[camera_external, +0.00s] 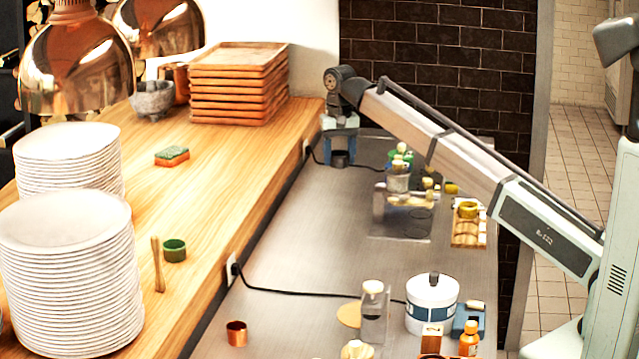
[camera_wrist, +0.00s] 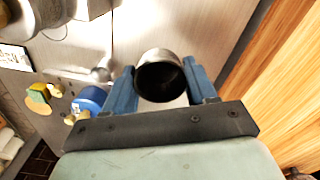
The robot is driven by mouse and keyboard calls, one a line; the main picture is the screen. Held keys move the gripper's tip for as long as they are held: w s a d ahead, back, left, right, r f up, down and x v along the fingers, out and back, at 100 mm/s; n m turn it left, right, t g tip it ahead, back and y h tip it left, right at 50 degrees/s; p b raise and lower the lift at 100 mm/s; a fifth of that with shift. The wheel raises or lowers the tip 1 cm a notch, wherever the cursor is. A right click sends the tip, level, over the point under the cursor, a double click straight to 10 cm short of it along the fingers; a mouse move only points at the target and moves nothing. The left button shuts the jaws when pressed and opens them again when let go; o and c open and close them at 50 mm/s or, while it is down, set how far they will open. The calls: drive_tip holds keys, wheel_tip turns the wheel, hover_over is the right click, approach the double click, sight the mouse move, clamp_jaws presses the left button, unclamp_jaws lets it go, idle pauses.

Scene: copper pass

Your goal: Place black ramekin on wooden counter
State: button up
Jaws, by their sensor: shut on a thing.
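My gripper (camera_external: 340,148) is at the far end of the steel worktop, close beside the raised wooden counter (camera_external: 215,190). In the wrist view, its blue fingers (camera_wrist: 161,80) are shut on the black ramekin (camera_wrist: 160,82), a small round cup with a dark inside and a shiny rim. In the external view the ramekin (camera_external: 340,158) shows as a small dark shape between the fingers. I cannot tell whether it touches the steel. The wooden counter also shows at the right of the wrist view (camera_wrist: 275,80).
On the wooden counter are stacked trays (camera_external: 235,85), a stone mortar (camera_external: 152,100), a sponge (camera_external: 172,156), a green cup (camera_external: 174,250), a wooden pestle (camera_external: 158,265) and white plate stacks (camera_external: 68,270). A black cable (camera_external: 290,293) crosses the steel.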

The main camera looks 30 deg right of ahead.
drive_tip(key=w+a+r, duration=0.1)
drive_tip(key=a+r, duration=0.1)
drive_tip(key=a, duration=1)
drive_tip(key=a+r, duration=0.2)
drive_tip(key=a, duration=0.9)
drive_tip(key=r, duration=0.2)
hover_over(207, 217)
drive_tip(key=shift+s+f, duration=0.1)
drive_tip(key=shift+f, duration=4.55)
drive_tip(key=shift+f, duration=0.15)
drive_tip(key=o, duration=1.1)
drive_tip(key=shift+c, duration=0.2)
wheel_tip(207, 217, up, 12)
drive_tip(key=shift+r, duration=0.2)
